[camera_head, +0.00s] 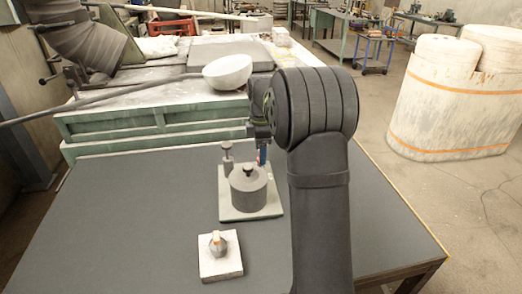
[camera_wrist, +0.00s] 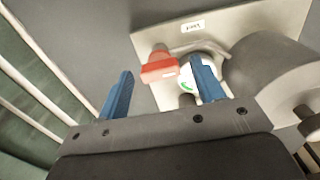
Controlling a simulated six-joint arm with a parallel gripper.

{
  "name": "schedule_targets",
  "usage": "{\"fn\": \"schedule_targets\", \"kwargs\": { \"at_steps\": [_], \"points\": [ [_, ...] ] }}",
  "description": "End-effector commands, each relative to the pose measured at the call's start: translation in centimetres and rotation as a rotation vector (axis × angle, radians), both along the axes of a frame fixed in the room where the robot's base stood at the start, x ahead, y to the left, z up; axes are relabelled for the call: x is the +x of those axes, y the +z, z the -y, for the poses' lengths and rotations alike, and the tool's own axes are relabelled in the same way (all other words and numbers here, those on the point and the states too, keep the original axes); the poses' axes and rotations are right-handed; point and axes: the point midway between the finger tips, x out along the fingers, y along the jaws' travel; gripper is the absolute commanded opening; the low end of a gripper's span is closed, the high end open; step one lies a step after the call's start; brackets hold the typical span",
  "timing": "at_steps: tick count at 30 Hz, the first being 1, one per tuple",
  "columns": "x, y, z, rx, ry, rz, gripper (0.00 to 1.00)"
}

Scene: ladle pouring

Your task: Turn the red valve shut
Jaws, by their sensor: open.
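The red valve handle (camera_wrist: 158,70) shows in the wrist view, mounted on a pale plate (camera_wrist: 150,38) beside a grey cylinder (camera_wrist: 268,65). A round white dial with a green mark (camera_wrist: 188,78) sits just below and right of the handle, partly behind a finger. My gripper (camera_wrist: 162,65) is open, its two blue fingers spread to either side of the handle in the picture; contact cannot be told. In the head view my gripper (camera_head: 263,153) is above the back right of the plate (camera_head: 232,212), behind the cylinder (camera_head: 250,190). The handle is not clear there.
A white block with a small grey ball-shaped piece (camera_head: 219,249) lies nearer on the dark table (camera_head: 120,220). A green-sided bench (camera_head: 110,125) with a white bowl (camera_head: 228,72) stands behind. The table's left side is clear.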

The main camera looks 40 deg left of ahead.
Motion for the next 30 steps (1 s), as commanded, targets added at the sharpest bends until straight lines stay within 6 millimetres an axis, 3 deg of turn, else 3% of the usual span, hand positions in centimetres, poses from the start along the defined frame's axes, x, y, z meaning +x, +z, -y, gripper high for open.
{"fn": "schedule_targets", "kwargs": {
  "at_steps": [9,16,30],
  "points": [
    [-0.01,-0.25,0.01,0.0,0.0,0.0,0.6],
    [-0.01,-0.23,0.01,0.0,0.0,0.0,0.17],
    [0.01,-0.21,0.01,0.0,-0.112,0.0,0.17]
  ]
}}
